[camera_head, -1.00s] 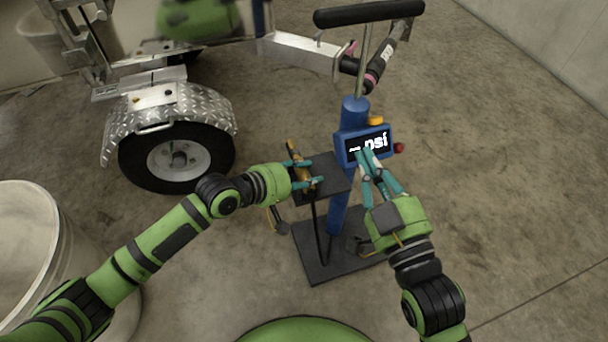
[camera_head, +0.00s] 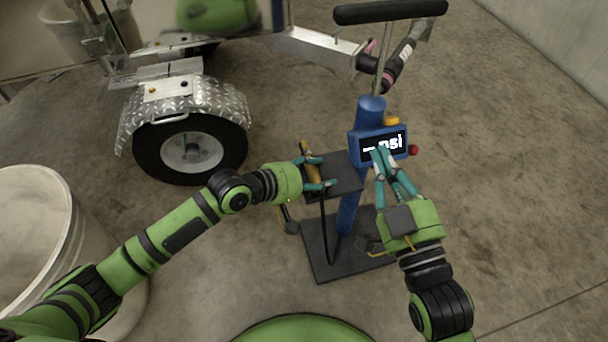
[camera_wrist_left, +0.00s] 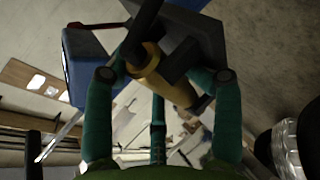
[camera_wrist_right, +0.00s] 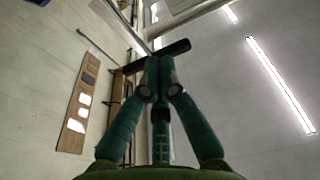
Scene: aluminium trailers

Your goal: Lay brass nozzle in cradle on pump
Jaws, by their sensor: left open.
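The pump is a blue post (camera_head: 371,110) with a black T-handle, a psi display (camera_head: 384,144) and a dark plate (camera_head: 343,174) on its left side. The brass nozzle (camera_head: 311,166) is at the left edge of this plate. In the left wrist view the nozzle (camera_wrist_left: 172,88) lies against a dark block on the plate, with black parts at both ends. Whether it is fully seated in the cradle I cannot tell. My left gripper (camera_head: 321,172) is open, its fingers on either side of the nozzle. My right gripper (camera_head: 380,151) is shut and empty in front of the display.
A black hose (camera_head: 323,230) hangs below the plate to the pump's base (camera_head: 325,255). A trailer wheel (camera_head: 190,152) under a diamond-plate fender is at the left. A pale barrel (camera_head: 40,240) stands front left. Floor at the right is clear.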

